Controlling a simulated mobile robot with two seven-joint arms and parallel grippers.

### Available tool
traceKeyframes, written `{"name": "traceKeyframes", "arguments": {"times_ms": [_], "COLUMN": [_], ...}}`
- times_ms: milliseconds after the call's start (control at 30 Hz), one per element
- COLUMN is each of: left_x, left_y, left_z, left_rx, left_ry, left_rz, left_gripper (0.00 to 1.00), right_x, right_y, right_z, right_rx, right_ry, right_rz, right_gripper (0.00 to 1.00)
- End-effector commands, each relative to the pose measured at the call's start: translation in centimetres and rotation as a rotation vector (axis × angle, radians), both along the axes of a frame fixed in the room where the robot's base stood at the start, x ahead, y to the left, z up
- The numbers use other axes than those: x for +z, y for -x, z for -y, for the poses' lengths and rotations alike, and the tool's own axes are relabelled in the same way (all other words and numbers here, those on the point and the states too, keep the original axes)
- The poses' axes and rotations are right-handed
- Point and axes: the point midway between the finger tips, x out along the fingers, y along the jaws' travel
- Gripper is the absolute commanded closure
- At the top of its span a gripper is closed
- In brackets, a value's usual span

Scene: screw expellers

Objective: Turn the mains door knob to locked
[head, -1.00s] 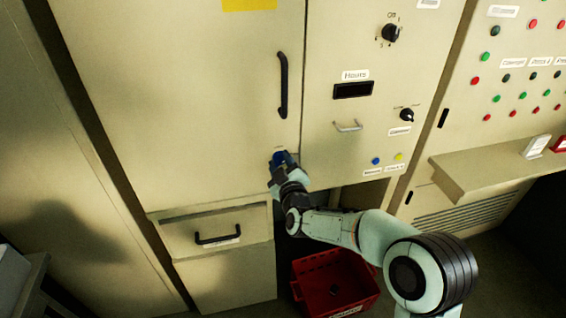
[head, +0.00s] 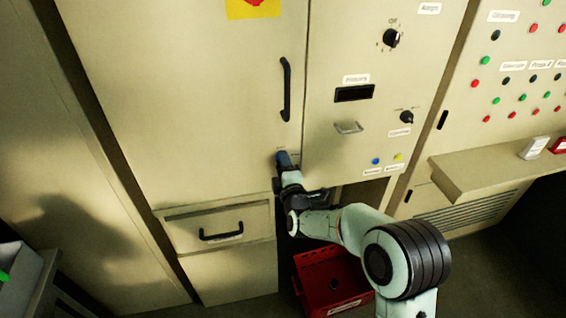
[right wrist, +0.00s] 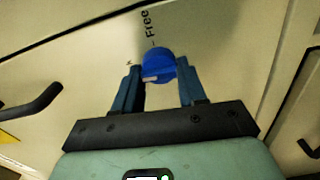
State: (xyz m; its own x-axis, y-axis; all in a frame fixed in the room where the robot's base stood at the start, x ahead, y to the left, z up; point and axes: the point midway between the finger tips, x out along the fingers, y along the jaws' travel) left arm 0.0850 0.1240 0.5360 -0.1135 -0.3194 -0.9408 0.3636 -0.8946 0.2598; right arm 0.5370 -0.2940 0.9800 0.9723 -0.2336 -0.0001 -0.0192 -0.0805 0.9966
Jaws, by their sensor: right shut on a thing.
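The blue mains door knob (right wrist: 158,62) is round and sits on the beige cabinet door, with a pale mark on its lower left edge. The word "Free" is printed on the panel above it in the right wrist view. My right gripper (right wrist: 159,80) is shut on the knob, one dark blue finger on each side. In the head view my right gripper (head: 284,160) is at the lower right corner of the large door (head: 190,100), largely hiding the knob. My left gripper is not in view.
A black door handle (head: 285,90) is above my gripper. A drawer (head: 220,228) with a black handle is below left. A red crate (head: 335,285) stands on the floor below my right arm. A shelf (head: 490,168) juts out at the right.

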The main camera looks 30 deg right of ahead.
Motion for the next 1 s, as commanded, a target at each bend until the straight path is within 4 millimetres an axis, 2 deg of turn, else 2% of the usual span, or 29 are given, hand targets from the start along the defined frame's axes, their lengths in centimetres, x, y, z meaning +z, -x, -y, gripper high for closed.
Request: {"name": "traceKeyframes", "arguments": {"times_ms": [300, 767, 800, 833, 1000], "left_x": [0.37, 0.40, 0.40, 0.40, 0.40], "left_y": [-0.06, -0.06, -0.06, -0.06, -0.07], "left_z": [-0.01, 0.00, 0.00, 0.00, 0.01], "left_rx": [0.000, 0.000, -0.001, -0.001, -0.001], "left_ry": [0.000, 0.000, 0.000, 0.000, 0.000], "left_rz": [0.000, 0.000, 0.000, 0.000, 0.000], "left_gripper": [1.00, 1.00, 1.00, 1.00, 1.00], "right_x": [0.07, 0.04, 0.03, 0.03, 0.00], "right_y": [-0.01, -0.01, -0.01, -0.01, 0.00], "right_z": [0.00, 0.04, 0.04, 0.04, 0.03], "right_rx": [0.000, 0.000, 0.000, 0.000, 0.000], "right_ry": [0.087, 0.099, 0.100, 0.099, 0.097], "right_rz": [-0.019, -0.022, -0.022, -0.022, -0.022], "right_gripper": [1.00, 1.00, 0.46, 0.36, 0.34]}}
